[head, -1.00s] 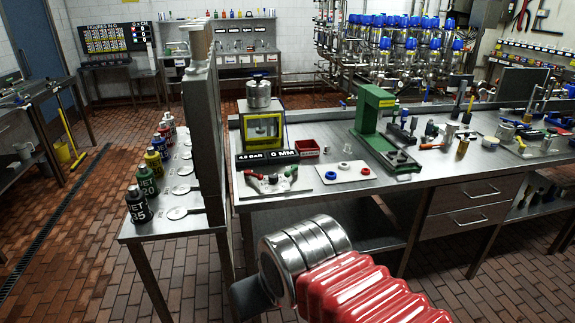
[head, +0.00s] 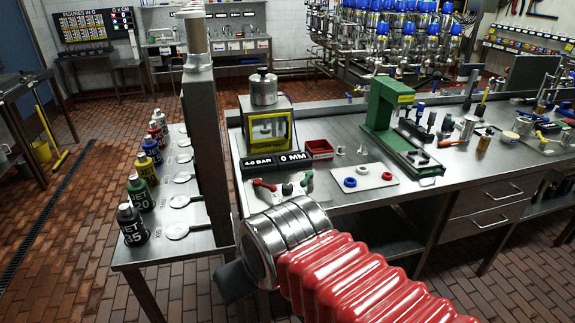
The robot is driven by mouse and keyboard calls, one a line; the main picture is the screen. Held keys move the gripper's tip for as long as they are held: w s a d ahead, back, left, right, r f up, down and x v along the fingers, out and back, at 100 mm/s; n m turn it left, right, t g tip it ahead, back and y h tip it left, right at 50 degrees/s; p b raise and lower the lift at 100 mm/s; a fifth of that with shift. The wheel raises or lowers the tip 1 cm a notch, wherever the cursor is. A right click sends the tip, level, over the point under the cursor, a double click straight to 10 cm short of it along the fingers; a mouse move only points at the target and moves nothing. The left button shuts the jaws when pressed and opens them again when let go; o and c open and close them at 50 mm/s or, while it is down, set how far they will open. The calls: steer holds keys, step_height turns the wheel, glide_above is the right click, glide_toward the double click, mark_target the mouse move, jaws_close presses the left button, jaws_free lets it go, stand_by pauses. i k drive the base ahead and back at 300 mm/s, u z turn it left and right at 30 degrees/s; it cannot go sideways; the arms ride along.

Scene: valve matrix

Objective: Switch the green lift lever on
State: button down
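The green lift lever (head: 308,178) stands roughly upright on the right of a small metal control plate (head: 279,196) at the bench's front edge. A red lever (head: 263,185) lies towards the left on the same plate, with a small dark knob (head: 287,189) between them. Behind is a yellow-framed press rig (head: 268,128) with a display (head: 277,163) reading 4.0 BAR and 0 MM. My arm, with red bellows and silver rings, is in front of and below the plate, apart from the green lever in the picture. My gripper's fingers do not show.
A white tray (head: 376,181) with red and blue rings lies right of the plate, near a red bin (head: 318,149) and a green press (head: 385,105). A tall metal post (head: 205,130) stands left of the rig. Several jet bottles (head: 132,224) line the left side table.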

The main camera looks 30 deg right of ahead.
mark_target(309, 174)
steer(key=z, duration=0.05)
steer(key=i, duration=0.85)
